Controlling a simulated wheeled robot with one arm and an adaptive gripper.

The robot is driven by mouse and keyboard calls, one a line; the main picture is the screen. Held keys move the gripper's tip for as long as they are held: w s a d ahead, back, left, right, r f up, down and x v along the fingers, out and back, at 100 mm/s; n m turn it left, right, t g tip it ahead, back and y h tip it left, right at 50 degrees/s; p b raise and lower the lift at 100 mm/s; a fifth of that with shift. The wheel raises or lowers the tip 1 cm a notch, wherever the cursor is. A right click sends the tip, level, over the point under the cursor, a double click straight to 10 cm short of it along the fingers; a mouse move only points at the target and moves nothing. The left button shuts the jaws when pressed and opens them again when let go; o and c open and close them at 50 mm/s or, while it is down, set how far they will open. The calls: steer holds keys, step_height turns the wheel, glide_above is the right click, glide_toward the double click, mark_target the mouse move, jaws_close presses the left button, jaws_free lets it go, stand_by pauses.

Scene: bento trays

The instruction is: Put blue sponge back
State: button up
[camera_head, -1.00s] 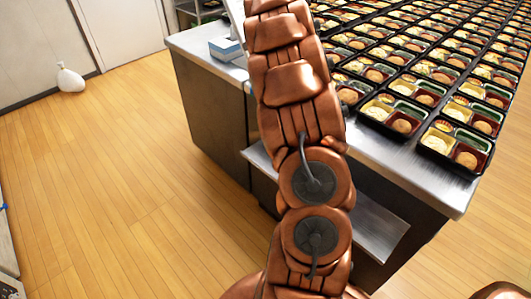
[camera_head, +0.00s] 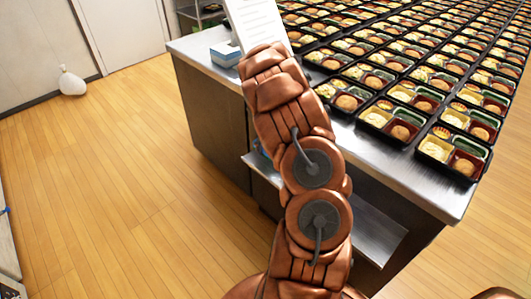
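I cannot make out a blue sponge for sure. A small blue patch (camera_head: 258,145) shows at the lower shelf's left end, beside my arm, and is too small to identify. A blue and white box-like item (camera_head: 225,54) sits on the left end of the steel counter. My copper-coloured arm rises through the middle of the view and hides part of the counter and shelf. My gripper is not seen; the arm's far end is hidden or out of view.
The steel counter (camera_head: 445,200) carries many rows of filled black bento trays (camera_head: 452,150). A white sheet with printed lines (camera_head: 258,22) stands at its back left. A lower shelf (camera_head: 375,235) juts out. A white bag (camera_head: 72,82) lies by the wall. The wooden floor at left is clear.

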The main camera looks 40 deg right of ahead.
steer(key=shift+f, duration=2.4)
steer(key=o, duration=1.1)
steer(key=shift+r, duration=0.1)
